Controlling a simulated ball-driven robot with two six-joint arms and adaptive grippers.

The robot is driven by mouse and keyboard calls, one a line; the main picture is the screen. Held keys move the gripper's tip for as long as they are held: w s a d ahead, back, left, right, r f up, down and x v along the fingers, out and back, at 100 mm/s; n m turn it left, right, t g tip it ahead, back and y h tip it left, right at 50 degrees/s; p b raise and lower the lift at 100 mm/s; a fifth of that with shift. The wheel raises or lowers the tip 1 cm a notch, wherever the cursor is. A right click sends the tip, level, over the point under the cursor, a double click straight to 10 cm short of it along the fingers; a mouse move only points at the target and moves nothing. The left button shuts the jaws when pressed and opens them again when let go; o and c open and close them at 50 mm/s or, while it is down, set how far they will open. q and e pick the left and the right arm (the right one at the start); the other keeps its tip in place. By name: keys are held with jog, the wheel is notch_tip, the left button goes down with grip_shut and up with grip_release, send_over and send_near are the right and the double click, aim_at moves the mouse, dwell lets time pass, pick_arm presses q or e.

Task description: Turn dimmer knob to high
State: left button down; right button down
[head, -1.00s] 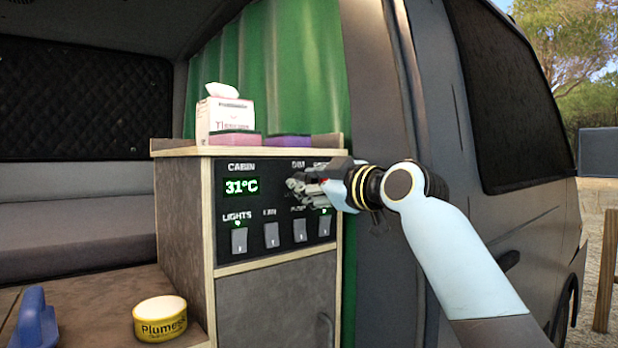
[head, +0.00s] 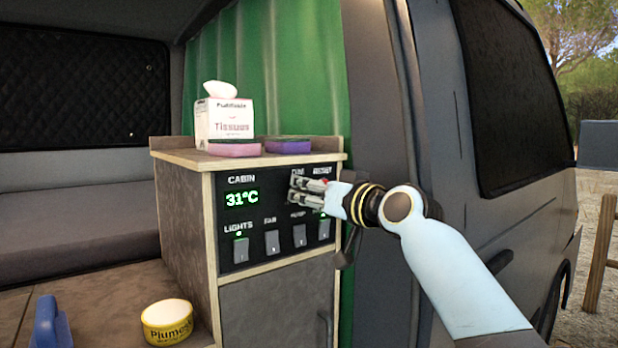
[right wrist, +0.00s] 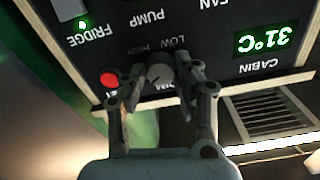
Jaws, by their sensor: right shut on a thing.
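The dimmer knob (right wrist: 159,76) is a small dark round knob on the black control panel (head: 257,222). In the right wrist view, which is upside down, it sits between my fingertips, with the words LOW and HIGH beside it and DIM partly hidden. A pale mark shows on its face; which setting it points to is unclear. My right gripper (head: 306,184) is shut on the knob, and its fingers also show in the right wrist view (right wrist: 160,82). In the head view the fingers hide the knob. My left gripper is not in view.
A red button (right wrist: 109,79) is close beside one finger. The panel has a green 31°C display (head: 241,198) and several switches below. A tissue box (head: 224,122) and two sponges (head: 234,149) (head: 288,145) stand on the cabinet. A yellow tin (head: 167,322) is at lower left.

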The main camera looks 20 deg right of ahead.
jog(key=m+p, duration=0.7)
jog(key=m, duration=0.4)
jog(key=shift+r, duration=0.2)
jog(key=shift+m, duration=0.4)
jog(key=c, duration=1)
grip_release()
jog(key=shift+f, duration=0.1)
jog(key=v, duration=1.2)
